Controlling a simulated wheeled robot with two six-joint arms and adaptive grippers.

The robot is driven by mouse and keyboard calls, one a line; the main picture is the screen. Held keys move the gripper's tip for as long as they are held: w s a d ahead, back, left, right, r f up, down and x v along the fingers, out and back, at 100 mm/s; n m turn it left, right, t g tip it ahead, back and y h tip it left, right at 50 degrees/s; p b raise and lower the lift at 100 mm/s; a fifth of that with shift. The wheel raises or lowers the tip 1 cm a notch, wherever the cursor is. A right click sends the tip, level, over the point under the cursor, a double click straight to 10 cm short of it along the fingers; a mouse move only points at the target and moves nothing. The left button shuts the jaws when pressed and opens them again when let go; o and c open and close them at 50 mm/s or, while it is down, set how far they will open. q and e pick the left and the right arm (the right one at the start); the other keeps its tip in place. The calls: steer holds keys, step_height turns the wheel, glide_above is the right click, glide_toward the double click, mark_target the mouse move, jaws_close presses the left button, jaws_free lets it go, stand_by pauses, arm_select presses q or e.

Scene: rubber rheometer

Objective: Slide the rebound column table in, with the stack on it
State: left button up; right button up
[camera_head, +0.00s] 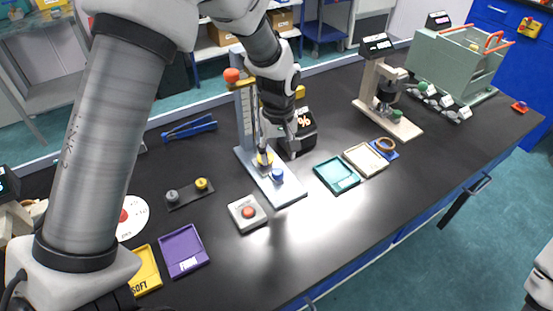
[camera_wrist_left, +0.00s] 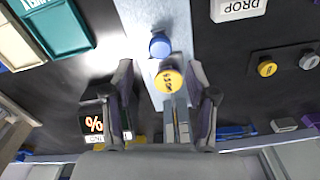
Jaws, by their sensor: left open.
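The rebound column (camera_head: 246,112) stands upright on a pale blue base plate (camera_head: 289,194), with an orange ball at its top. A yellow disc with dark lettering (camera_head: 265,158), apparently the top of the stack, sits near the column's foot. A blue knob (camera_head: 277,176) is just in front of it. My left gripper (camera_head: 279,150) is beside the column, low above the base. In the left wrist view its fingers (camera_wrist_left: 165,108) are open and apart, with the yellow disc (camera_wrist_left: 168,80) ahead between them, and the blue knob (camera_wrist_left: 160,46) beyond. What lies under the disc is hidden.
A black percent display (camera_head: 303,130) is close to the gripper. Teal (camera_head: 337,175) and cream (camera_head: 366,160) trays lie to the right, a purple tray (camera_head: 183,250) to the left.

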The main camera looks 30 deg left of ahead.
mark_target(277, 171)
arm_select(q)
steer(key=f, duration=0.4)
steer(key=a+f, duration=0.1)
steer(key=f, duration=0.1)
steer(key=shift+w+f+p, duration=0.15)
steer(key=shift+w+p, duration=0.15)
steer(key=shift+w, duration=0.1)
steer(key=shift+s+d, duration=0.1)
steer(key=shift+d, duration=0.05)
steer(key=shift+s+d, duration=0.15)
steer(key=shift+s+r, duration=0.1)
steer(key=shift+r, duration=0.1)
steer(key=shift+c, duration=0.7)
steer(key=shift+f, duration=0.1)
jaws_close()
steer(key=shift+w+a+p, duration=0.5)
steer(key=shift+w+a, duration=0.05)
steer(key=shift+a, duration=0.2)
steer(key=shift+w, duration=0.1)
steer(key=shift+o, duration=0.7)
jaws_free()
steer(key=shift+a, duration=0.3)
arm_select(e)
steer(key=shift+w+a+r, duration=0.15)
steer(key=shift+r, duration=0.25)
steer(key=shift+w+a+r, duration=0.1)
steer(key=shift+w+r, duration=0.05)
steer(key=shift+r, duration=0.2)
